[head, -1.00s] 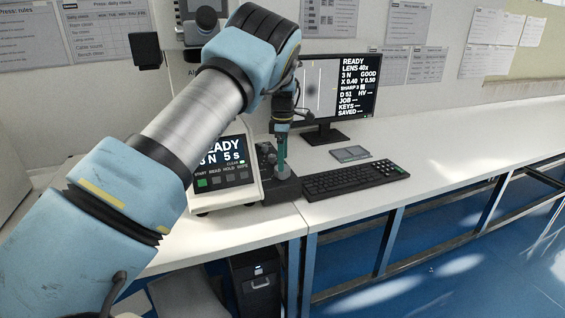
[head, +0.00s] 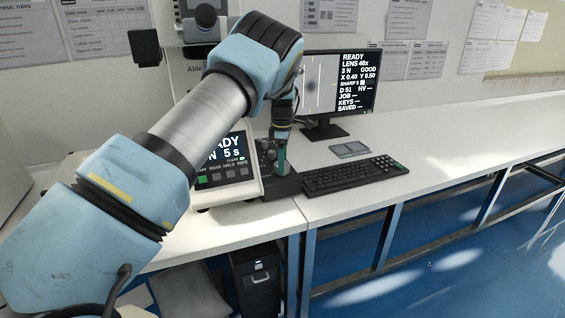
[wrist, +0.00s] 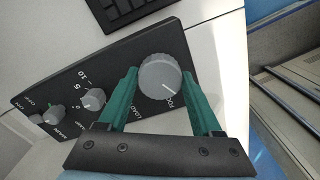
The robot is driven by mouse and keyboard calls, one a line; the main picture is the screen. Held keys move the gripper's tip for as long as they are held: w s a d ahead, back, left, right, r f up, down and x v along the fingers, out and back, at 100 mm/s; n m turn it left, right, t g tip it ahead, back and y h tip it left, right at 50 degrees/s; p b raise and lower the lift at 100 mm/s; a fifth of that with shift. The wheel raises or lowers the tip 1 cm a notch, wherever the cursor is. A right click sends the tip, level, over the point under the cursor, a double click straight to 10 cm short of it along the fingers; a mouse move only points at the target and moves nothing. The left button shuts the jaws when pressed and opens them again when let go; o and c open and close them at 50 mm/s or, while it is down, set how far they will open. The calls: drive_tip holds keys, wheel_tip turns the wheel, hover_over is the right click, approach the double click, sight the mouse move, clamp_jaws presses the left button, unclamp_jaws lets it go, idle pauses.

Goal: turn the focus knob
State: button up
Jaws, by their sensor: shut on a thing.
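The focus knob (wrist: 160,77) is a large round grey knob with a white pointer line, at the right end of a dark control panel (wrist: 125,60). A label beginning "FO" shows beside it, partly covered by a finger. My gripper (wrist: 159,82) has its green fingers on either side of the knob, shut on it. In the head view my gripper (head: 281,160) reaches down onto the panel, and the fingers largely hide the knob. The monitor (head: 339,95) reads READY, LENS 40x, GOOD, and a SHARP line too small to read surely.
Smaller grey knobs (wrist: 93,99) sit on the same panel, left of the focus knob. A keyboard (head: 350,175) lies close to its right. A tester display (head: 224,165) stands to the left. The bench (head: 450,138) is clear farther right.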

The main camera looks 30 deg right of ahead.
drive_tip(key=c, duration=0.6)
